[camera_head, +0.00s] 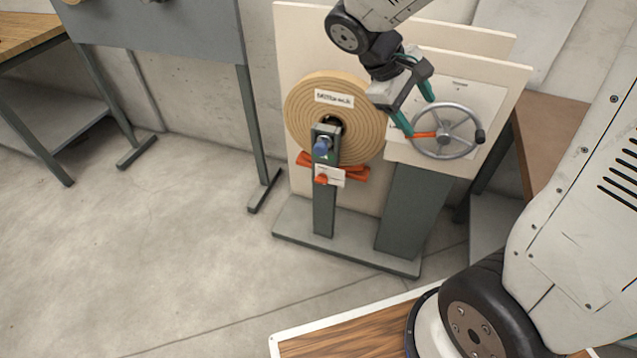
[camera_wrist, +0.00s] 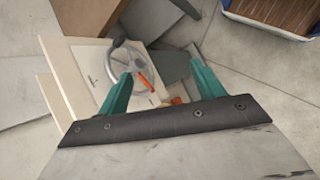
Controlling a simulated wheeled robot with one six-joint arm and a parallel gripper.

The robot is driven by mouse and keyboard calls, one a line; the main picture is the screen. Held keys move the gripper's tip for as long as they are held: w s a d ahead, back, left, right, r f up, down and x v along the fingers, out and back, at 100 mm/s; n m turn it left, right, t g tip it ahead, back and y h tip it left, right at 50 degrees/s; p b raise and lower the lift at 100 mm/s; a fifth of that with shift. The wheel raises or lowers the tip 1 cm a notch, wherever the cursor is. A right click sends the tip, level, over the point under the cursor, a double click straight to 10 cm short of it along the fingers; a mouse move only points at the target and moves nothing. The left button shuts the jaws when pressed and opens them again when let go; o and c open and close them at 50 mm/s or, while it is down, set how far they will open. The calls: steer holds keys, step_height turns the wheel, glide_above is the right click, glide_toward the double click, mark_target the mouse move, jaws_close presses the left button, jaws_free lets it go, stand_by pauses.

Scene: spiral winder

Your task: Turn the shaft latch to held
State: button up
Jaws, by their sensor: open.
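A small orange lever (camera_head: 321,180) sits on a white plate on the front of the dark green post, below the shaft end; it looks like the shaft latch. The plate's lettering is too small to read. My gripper (camera_head: 418,115) is open and empty, up and to the right of the lever, by the handwheel (camera_head: 468,122). In the wrist view the handwheel (camera_wrist: 112,66) shows beyond the teal fingers (camera_wrist: 158,75). I cannot make out the latch clearly there.
The machine stands on a grey base plate (camera_head: 345,245). A grey-legged stand (camera_head: 250,130) is to the left. The floor in front is clear.

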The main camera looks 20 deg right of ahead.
steer(key=w+f+n+h, duration=0.3)
steer(key=w+f+n, duration=0.1)
steer(key=w+f, duration=0.45)
steer(key=n+t+y, duration=0.2)
steer(key=n+t, duration=1.1)
steer(key=n, duration=0.6)
glide_toward(321, 181)
steer(key=w, duration=0.1)
steer(key=shift+y, duration=0.3)
steer(key=x, duration=0.7)
steer(key=shift+w+d+f, duration=0.1)
steer(key=shift+d, duration=0.35)
steer(key=shift+c, duration=0.4)
steer(key=c, duration=0.9)
